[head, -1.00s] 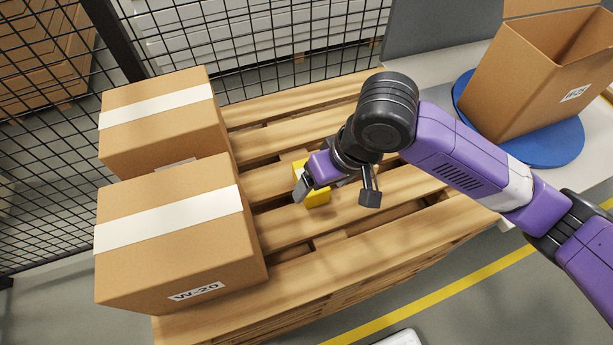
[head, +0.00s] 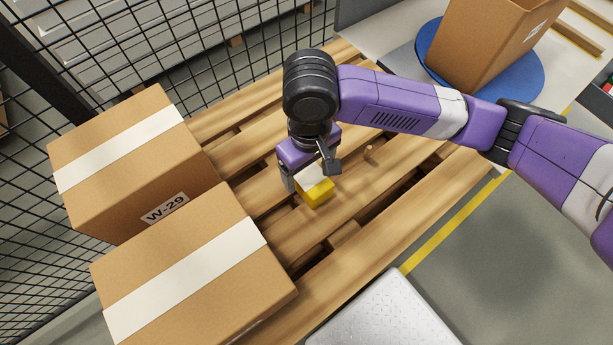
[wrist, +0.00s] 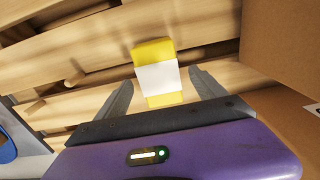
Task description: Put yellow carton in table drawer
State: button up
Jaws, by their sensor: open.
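The yellow carton (head: 316,191), a small block with a white band, lies on the wooden pallet (head: 372,224). My gripper (head: 308,182) is just above and beside it in the head view, partly covering it. In the wrist view the carton (wrist: 157,72) lies ahead, with its near part between the two spread fingers of my gripper (wrist: 163,95). The fingers are open, with a gap on each side of the carton. Whether the fingertips reach down to its height cannot be told. No table drawer can be made out in the frames.
Two large taped cardboard boxes (head: 127,163) (head: 190,275) stand on the pallet's left part. A wooden peg (head: 370,154) sticks up right of my gripper. An open box (head: 488,45) stands on a blue disc (head: 530,84) at upper right. Wire fencing (head: 215,60) runs behind.

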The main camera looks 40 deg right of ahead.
aim_at(310, 175)
jog(key=shift+s+f+p, duration=0.1)
jog(key=shift+f+p, duration=0.35)
jog(key=shift+f, duration=2.15)
jog(key=c, duration=1.7)
jog(key=shift+c, duration=0.2)
jog(key=shift+r, duration=0.15)
